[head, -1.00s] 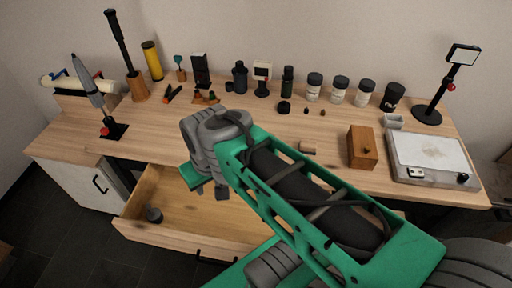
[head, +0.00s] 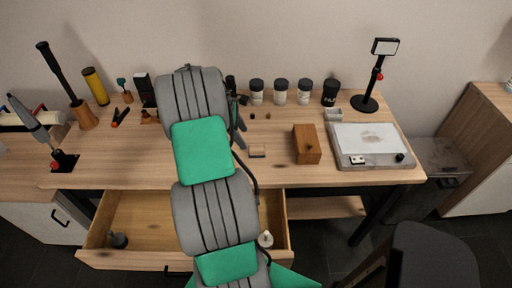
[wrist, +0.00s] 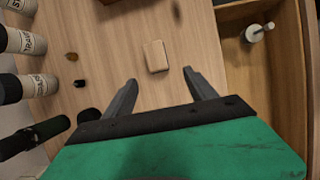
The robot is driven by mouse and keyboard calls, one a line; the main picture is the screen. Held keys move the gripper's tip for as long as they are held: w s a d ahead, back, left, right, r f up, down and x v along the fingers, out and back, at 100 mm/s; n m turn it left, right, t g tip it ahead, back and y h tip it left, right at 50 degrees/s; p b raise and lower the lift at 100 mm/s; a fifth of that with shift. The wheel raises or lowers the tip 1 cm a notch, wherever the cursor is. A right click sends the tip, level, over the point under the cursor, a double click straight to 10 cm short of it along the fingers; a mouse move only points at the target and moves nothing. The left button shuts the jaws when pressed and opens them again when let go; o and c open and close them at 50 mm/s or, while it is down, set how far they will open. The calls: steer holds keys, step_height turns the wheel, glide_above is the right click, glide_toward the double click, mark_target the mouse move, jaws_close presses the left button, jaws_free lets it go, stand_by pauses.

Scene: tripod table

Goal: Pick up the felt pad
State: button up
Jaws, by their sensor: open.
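A small tan rectangular pad, which looks like the felt pad (head: 257,150), lies flat on the table (head: 275,174) left of the wooden box. In the wrist view the pad (wrist: 155,56) lies just beyond my fingertips, roughly centred between them and apart from them. My gripper (wrist: 160,77) is open and empty, its two dark fingers spread wider than the pad. In the head view my own arm hides most of the gripper.
A wooden box (head: 306,144) stands right of the pad, and a framed white plate (head: 366,144) lies beyond it. Several jars (head: 281,92) line the back. An open drawer (head: 135,225) sticks out below the front edge and holds a small white-topped object (wrist: 254,33).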

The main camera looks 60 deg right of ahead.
mark_target(257, 147)
steer(key=s+d+f, duration=0.2)
steer(key=shift+s+f, duration=0.1)
steer(key=shift+s, duration=0.25)
steer(key=p+x, duration=0.1)
steer(key=x, duration=0.5)
steer(key=shift+d+f, duration=0.1)
steer(key=shift+f, duration=0.2)
steer(key=shift+n, duration=0.3)
jaws_close()
steer(key=shift+r, duration=0.1)
steer(key=shift+w+r, duration=0.1)
steer(key=shift+r, duration=0.2)
step_height(257, 147, up, 2)
steer(key=shift+r+b, duration=0.2)
steer(key=shift+b, duration=0.3)
steer(key=s+a+r+b, duration=0.1)
steer(key=s+a+r, duration=0.5)
steer(key=a+r, duration=0.4)
steer(key=a, duration=0.2)
steer(key=shift+s+a, duration=0.2)
steer(key=shift+a, duration=0.1)
